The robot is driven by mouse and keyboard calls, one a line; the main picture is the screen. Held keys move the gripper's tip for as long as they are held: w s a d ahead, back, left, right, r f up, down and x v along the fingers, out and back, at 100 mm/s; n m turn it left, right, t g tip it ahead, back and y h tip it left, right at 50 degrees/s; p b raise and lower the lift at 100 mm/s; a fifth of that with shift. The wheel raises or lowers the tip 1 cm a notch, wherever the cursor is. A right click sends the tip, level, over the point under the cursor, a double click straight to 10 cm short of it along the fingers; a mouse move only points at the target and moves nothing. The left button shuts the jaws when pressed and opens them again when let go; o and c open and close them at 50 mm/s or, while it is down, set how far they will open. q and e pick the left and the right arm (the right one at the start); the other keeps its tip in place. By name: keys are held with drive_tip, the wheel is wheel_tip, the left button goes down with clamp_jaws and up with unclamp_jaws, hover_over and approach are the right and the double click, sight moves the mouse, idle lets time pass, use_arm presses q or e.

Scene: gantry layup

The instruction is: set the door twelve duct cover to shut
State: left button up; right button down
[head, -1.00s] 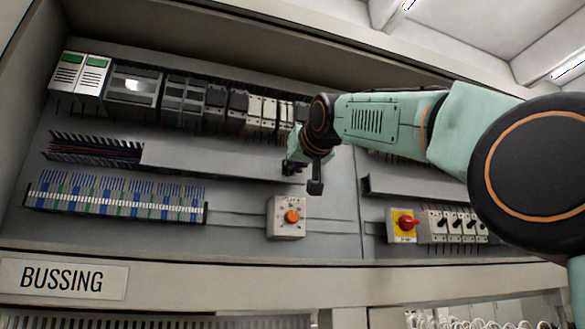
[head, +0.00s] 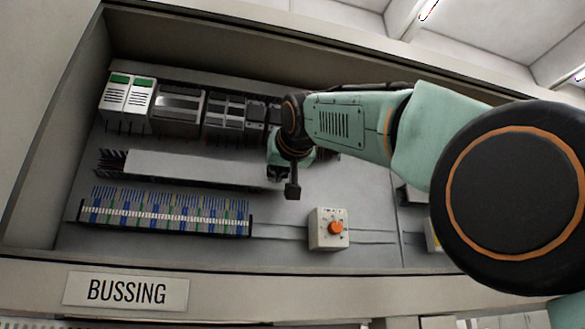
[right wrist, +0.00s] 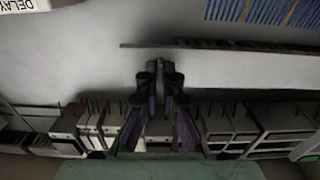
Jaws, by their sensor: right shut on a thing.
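The duct cover (head: 195,169) is a long pale grey strip on the wiring duct inside the cabinet, above the terminal row. At its left end a short stretch of the duct (head: 111,162) is uncovered, with dark slotted teeth and wires showing. My right gripper (head: 283,180) is at the cover's right end, partly hidden by its own wrist. In the right wrist view its fingers (right wrist: 160,78) are closed together on a small grip on the cover (right wrist: 235,70). My left gripper is not in view.
A terminal row (head: 165,214) with blue and green blocks lies below the duct. A grey box with an orange knob (head: 329,229) is at lower right. Modules (head: 178,110) line the rail above. A BUSSING label (head: 126,291) is on the front sill.

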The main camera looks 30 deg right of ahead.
sight(243, 175)
drive_tip(key=a, duration=0.2)
drive_tip(key=w+a, duration=0.1)
drive_tip(key=a, duration=0.3)
drive_tip(key=shift+w+a+r+p, duration=0.15)
drive_tip(key=shift+w+a+p, duration=0.1)
drive_tip(key=shift+a+p, duration=0.15)
drive_tip(key=c, duration=1.8)
unclamp_jaws()
drive_tip(key=shift+c, duration=0.2)
drive_tip(key=o, duration=0.3)
drive_tip(key=shift+w+a, duration=0.2)
drive_tip(key=shift+w, duration=0.15)
drive_tip(key=shift+s, duration=0.15)
drive_tip(key=shift+s+d, duration=0.2)
drive_tip(key=shift+d, duration=0.05)
